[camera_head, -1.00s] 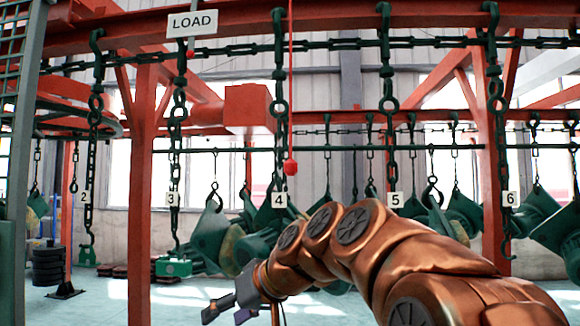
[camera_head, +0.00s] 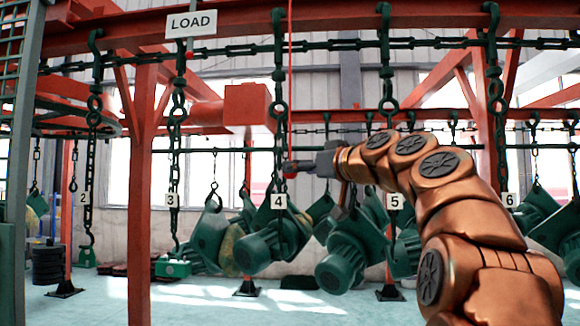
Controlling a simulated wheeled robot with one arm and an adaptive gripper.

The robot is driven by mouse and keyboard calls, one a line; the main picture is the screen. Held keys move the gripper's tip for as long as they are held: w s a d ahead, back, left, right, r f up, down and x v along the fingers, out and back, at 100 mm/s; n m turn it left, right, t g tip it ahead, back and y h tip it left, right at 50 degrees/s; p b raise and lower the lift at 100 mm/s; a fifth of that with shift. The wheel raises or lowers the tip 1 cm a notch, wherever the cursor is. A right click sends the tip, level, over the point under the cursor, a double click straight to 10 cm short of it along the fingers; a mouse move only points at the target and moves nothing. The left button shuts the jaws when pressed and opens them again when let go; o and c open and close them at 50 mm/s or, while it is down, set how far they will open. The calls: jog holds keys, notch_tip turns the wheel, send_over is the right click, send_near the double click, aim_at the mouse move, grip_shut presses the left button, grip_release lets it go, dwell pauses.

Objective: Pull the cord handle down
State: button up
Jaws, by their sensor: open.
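A thin red cord (camera_head: 290,70) hangs straight down from above, just right of the LOAD sign. Its red handle (camera_head: 290,172) is a small knob at the cord's lower end, a little above the number 4 tag. My gripper (camera_head: 290,166) reaches in from the right, pointing left, with its tips at the handle. Its jaws are open and overlap part of the handle in this view. Whether they touch it or sit around it, I cannot tell.
Dark green chains with number tags, such as tag 4 (camera_head: 279,201), hang in a row close by. The white LOAD sign (camera_head: 191,23) hangs at upper left. Green motor parts (camera_head: 270,246) hang behind. A red post (camera_head: 142,190) stands at left.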

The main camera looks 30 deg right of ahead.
jog(key=shift+w+a+p, duration=0.15)
jog(key=shift+w+p, duration=0.55)
jog(key=shift+w, duration=1.7)
jog(key=shift+c, duration=0.4)
grip_shut()
